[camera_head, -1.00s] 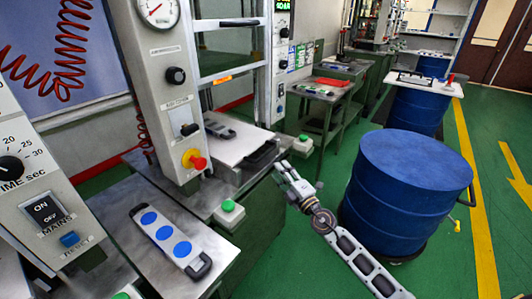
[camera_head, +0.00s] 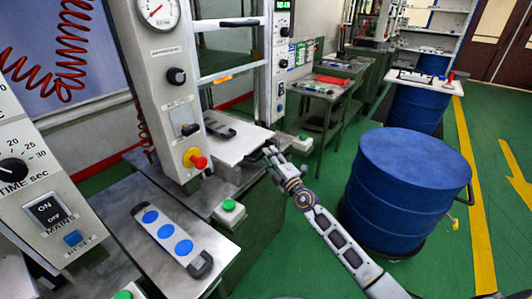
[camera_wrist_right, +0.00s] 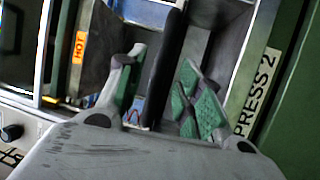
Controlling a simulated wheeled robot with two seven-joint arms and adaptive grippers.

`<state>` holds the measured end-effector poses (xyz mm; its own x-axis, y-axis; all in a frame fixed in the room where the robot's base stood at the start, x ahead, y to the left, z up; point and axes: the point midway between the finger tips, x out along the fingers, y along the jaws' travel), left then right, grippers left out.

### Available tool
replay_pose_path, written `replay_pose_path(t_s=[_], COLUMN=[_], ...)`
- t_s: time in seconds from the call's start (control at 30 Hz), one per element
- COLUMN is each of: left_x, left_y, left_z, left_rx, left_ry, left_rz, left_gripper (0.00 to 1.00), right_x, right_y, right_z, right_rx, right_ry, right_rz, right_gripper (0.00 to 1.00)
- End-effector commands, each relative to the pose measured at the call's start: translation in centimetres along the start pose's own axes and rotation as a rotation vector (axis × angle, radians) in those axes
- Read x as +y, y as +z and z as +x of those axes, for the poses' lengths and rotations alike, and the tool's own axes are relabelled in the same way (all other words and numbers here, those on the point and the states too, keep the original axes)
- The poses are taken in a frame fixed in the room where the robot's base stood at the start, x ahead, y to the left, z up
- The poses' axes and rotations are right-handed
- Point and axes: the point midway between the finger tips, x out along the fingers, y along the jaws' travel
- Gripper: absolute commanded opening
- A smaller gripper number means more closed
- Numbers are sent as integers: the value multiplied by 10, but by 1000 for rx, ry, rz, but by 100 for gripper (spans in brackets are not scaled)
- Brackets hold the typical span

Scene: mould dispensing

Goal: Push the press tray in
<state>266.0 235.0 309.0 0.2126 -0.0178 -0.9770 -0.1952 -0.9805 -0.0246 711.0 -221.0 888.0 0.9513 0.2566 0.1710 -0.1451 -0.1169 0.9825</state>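The press tray (camera_head: 236,148) is a pale flat plate in the press, with a grey two-ended mould piece on its far left part. Its black handle (camera_wrist_right: 166,62) shows in the right wrist view as a dark bar between my fingers. My right gripper (camera_head: 270,154) is at the tray's front right edge and largely covers the handle in the head view. In the right wrist view my right gripper (camera_wrist_right: 160,100) has its green-padded fingers apart, one on each side of the handle, with gaps visible. My left gripper is not in view.
A blue drum (camera_head: 405,185) stands right of my right arm. The press column has a red knob (camera_head: 198,161), and a green button box (camera_head: 229,211) sits on the bench. A mould with blue discs (camera_head: 170,235) lies on the front bench. Green floor lies between bench and drum.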

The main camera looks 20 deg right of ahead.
Motion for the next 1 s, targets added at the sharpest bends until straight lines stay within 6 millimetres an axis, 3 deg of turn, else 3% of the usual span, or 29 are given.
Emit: replay_pose_path(t_s=[0.4,0.83,1.0], left_x=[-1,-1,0], left_y=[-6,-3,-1], left_z=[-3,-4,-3], left_rx=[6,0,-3], left_ry=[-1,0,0], left_rz=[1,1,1], left_gripper=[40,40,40], right_x=[0,0,0], right_y=[0,0,0], right_z=[27,30,30], right_rx=[0,0,0], right_ry=[0,0,0], right_rz=[-1,-1,-1], right_gripper=[35,35,14])
